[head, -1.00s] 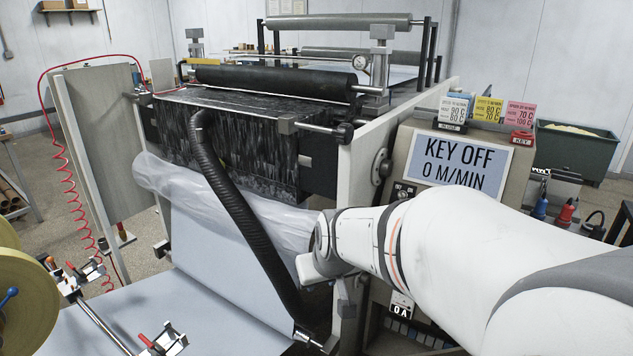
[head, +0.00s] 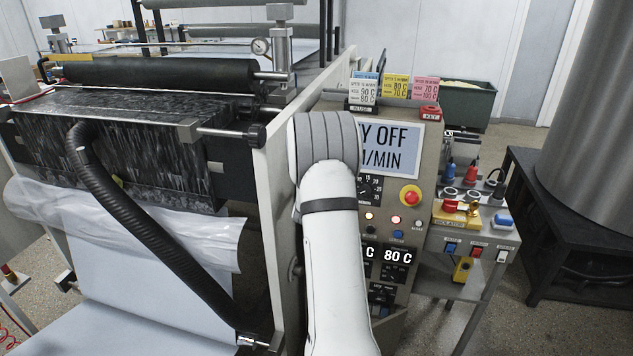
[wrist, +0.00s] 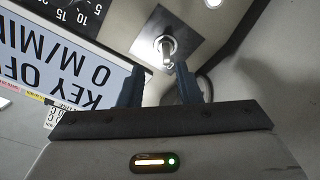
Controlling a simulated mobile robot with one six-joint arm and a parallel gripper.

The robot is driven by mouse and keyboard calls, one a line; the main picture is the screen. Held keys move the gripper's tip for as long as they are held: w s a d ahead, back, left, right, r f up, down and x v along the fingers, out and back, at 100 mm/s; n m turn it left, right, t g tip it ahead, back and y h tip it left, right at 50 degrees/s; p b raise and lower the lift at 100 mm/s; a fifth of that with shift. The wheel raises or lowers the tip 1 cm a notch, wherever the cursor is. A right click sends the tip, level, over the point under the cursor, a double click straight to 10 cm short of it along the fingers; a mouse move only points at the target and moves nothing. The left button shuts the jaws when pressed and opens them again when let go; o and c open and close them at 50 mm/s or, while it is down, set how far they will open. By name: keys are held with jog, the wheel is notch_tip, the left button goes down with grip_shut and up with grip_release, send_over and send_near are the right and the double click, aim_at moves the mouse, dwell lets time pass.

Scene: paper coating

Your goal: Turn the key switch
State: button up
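The key switch (wrist: 166,46) is a silver knob-like piece on a square metal plate (wrist: 185,38), set in the control panel (head: 429,150). My gripper (wrist: 161,71) is open and empty in the wrist view. Its two dark fingers are apart, with their tips just short of the switch. The switch sits roughly between them, and I cannot tell whether they touch it. In the head view my white arm hides the switch and my gripper. The display (head: 396,148) is partly covered there; it reads "KEY OFF 0 M/MIN" upside down in the wrist view (wrist: 72,75).
A red emergency button (head: 410,195) and lit indicators are right of my arm. Coloured cards (head: 395,87) stand on the panel top. A side table (head: 478,236) holds coloured connectors at right. The coating machine (head: 130,130) with its black hose (head: 130,205) fills the left.

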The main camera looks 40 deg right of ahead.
jog(key=x, duration=0.2)
jog(key=p+x, duration=0.1)
jog(key=x, duration=0.3)
jog(key=shift+w+a+f, duration=0.2)
jog(key=shift+w+a, duration=0.05)
jog(key=shift+w, duration=0.25)
jog(key=shift+c, duration=0.2)
